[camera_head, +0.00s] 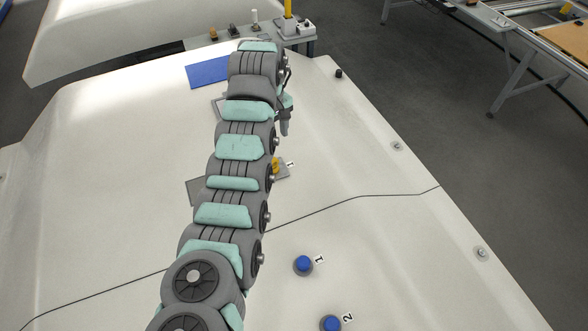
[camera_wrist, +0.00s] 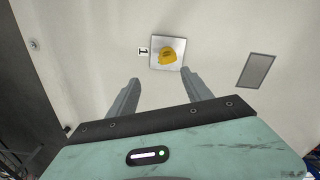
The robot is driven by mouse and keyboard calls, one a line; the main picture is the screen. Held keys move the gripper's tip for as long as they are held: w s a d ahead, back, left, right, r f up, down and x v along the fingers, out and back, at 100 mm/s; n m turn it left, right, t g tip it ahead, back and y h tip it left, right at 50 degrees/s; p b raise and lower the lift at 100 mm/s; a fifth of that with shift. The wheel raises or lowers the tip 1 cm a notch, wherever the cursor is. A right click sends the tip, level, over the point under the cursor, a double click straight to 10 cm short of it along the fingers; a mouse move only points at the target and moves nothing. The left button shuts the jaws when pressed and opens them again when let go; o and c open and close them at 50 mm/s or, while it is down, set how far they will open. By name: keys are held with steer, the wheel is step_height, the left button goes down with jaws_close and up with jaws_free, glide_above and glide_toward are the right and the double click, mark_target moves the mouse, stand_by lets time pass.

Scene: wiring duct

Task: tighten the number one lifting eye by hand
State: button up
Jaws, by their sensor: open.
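The number one lifting eye (camera_wrist: 168,55) is a yellow piece on a light square plate (camera_wrist: 156,47), beside a "1" label (camera_wrist: 143,51) in the wrist view. In the head view the yellow eye (camera_head: 275,165) is partly hidden behind my arm, with its "1" label to the right. My gripper (camera_wrist: 161,76) is open and empty. Its two fingers point toward the plate, one on each side of the eye in the picture, and look apart from it. In the head view my gripper (camera_head: 285,128) hangs beyond the eye, partly hidden by my arm.
Blue knobs labelled 1 (camera_head: 303,264) and 2 (camera_head: 331,323) stand on the white surface. A dark grey rectangle (camera_wrist: 257,70) lies right of the eye in the wrist view. A blue mat (camera_head: 208,72) lies at the back, near a bench with small items. A thin dark line crosses the surface.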

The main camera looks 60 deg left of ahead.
mark_target(273, 160)
steer(key=shift+s+d+r, duration=0.1)
steer(key=shift+s+d, duration=0.25)
steer(key=shift+s, duration=0.3)
step_height(273, 160, down, 10)
steer(key=shift+f, duration=0.15)
steer(key=shift+a, duration=0.1)
steer(key=shift+c, duration=0.2)
jaws_close()
